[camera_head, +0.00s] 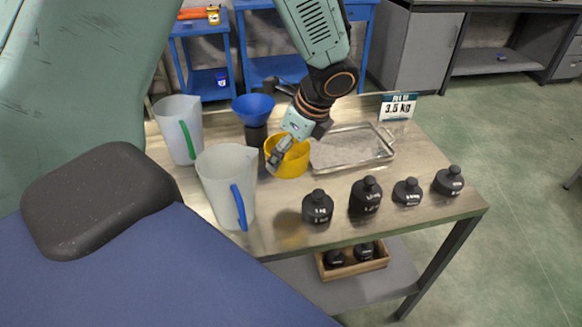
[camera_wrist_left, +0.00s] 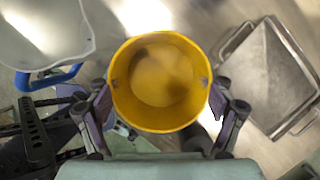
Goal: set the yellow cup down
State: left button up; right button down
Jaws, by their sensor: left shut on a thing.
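The yellow cup (camera_head: 290,164) is upright at the middle of the metal table, between the clear pitcher with the blue handle and the metal tray. It also shows in the left wrist view (camera_wrist_left: 160,122), seen from above, with a plain yellow inside. My left gripper (camera_head: 283,148) is shut on the cup, with one finger on either side of its rim in the left wrist view (camera_wrist_left: 161,92). I cannot tell whether the cup's base touches the table. My right gripper is not in view.
The tray (camera_head: 391,157) lies close right of the cup. The blue-handled pitcher (camera_head: 214,180) stands left, a green-handled pitcher (camera_head: 170,112) beyond it. A blue funnel (camera_head: 254,107) sits on a dark stand behind. Several black weights (camera_head: 366,197) line the front right edge.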

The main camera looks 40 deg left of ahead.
pick_arm(q)
jog(key=x, duration=0.2)
jog(key=b+x, duration=0.1)
jog(key=x, duration=0.1)
jog(key=d+x, duration=0.1)
jog(key=x, duration=0.1)
jog(key=shift+a+f, duration=0.1)
jog(key=shift+f, duration=0.25)
jog(key=shift+d+f+b, duration=0.4)
jog(key=shift+d+b, duration=0.05)
jog(key=shift+d, duration=0.05)
jog(key=f, duration=0.1)
jog(key=f+b, duration=0.1)
jog(key=f, duration=0.1)
jog(key=shift+a, duration=0.25)
jog(key=shift+w+a, duration=0.1)
jog(key=shift+d, duration=0.35)
jog(key=o, duration=0.9)
jog(key=shift+a+f, duration=0.1)
jog(key=shift+a, duration=0.05)
jog(key=shift+o, duration=1.3)
jog(key=shift+a, duration=0.1)
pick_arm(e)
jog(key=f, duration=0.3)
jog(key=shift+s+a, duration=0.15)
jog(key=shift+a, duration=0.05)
